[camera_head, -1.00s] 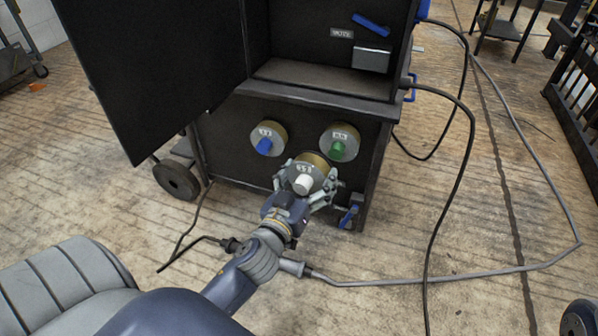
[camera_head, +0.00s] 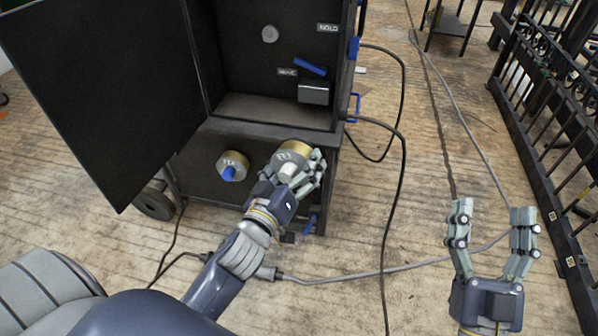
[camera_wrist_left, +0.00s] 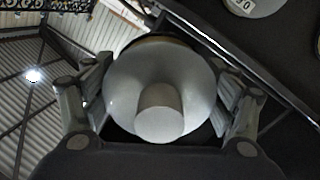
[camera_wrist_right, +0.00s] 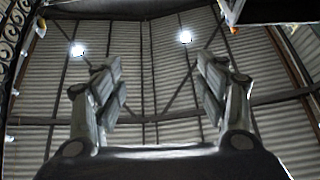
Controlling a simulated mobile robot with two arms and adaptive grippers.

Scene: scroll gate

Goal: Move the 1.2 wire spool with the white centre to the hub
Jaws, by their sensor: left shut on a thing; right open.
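The wire spool with the white centre (camera_head: 290,156) has a grey face and a brass-coloured rim; its label is too blurred to read surely. My left gripper (camera_head: 297,172) is shut on it, with fingers on both sides, in front of the cabinet's lower panel. In the left wrist view the spool (camera_wrist_left: 160,80) fills the space between the fingers, white centre towards the camera. A round pale disc (camera_head: 270,34), perhaps the hub, is on the back wall of the open upper compartment. My right gripper (camera_head: 492,228) is open and empty at the lower right.
A blue-centred spool (camera_head: 232,164) sits on the lower panel; the green-centred one is hidden. The open black door (camera_head: 100,90) stands left of the compartment. A blue lever (camera_head: 310,67) and grey box (camera_head: 314,93) are inside. Cables (camera_head: 403,190) and a black railing (camera_head: 540,130) are at right.

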